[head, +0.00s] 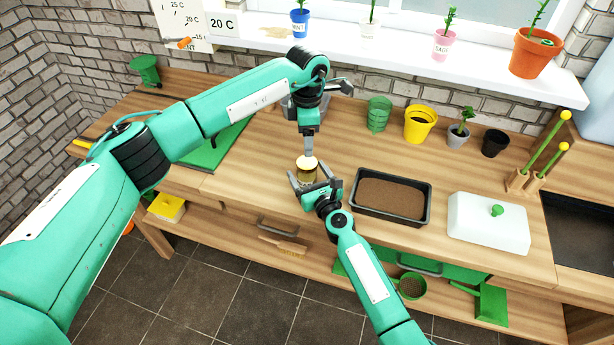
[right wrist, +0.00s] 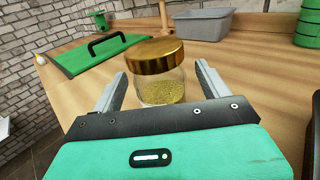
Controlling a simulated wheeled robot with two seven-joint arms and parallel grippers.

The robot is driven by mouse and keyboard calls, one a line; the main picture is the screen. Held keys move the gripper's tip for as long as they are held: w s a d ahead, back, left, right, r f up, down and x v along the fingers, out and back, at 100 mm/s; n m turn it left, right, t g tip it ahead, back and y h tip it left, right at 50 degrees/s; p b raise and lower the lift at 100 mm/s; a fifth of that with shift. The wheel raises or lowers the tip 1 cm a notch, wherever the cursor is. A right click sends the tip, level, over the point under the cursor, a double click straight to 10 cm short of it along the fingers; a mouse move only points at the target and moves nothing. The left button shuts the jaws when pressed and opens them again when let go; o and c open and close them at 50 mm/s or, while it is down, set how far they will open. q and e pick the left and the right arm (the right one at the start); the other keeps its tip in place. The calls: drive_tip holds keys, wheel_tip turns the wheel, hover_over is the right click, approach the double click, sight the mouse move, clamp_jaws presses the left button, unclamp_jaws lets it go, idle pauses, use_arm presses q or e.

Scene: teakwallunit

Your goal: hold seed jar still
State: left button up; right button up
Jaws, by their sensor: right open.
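The seed jar (head: 307,174) is clear glass with a gold lid and stands upright on the wooden bench. It also shows in the right wrist view (right wrist: 161,88), with yellowish seeds inside. My right gripper (head: 314,180) is open, with one finger on each side of the jar. In the right wrist view, gaps show between the jar and the fingers (right wrist: 160,92). My left gripper (head: 308,148) points down just beyond the lid in the head view. Its fingertips are too small to read, and I cannot tell whether it touches the lid.
A black soil tray (head: 392,221) and a white lidded box (head: 488,224) stand right of the jar. A green board (head: 208,152) lies to the left. A grey bin (right wrist: 205,24) and several pots, including a yellow one (head: 419,122), stand behind.

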sight(307, 162)
drive_tip(key=shift+w, duration=0.1)
drive_tip(key=shift+c, duration=0.2)
clamp_jaws()
use_arm(q)
drive_tip(key=m, duration=2.2)
drive_tip(key=shift+f, duration=4)
drive_tip(key=shift+c, duration=0.2)
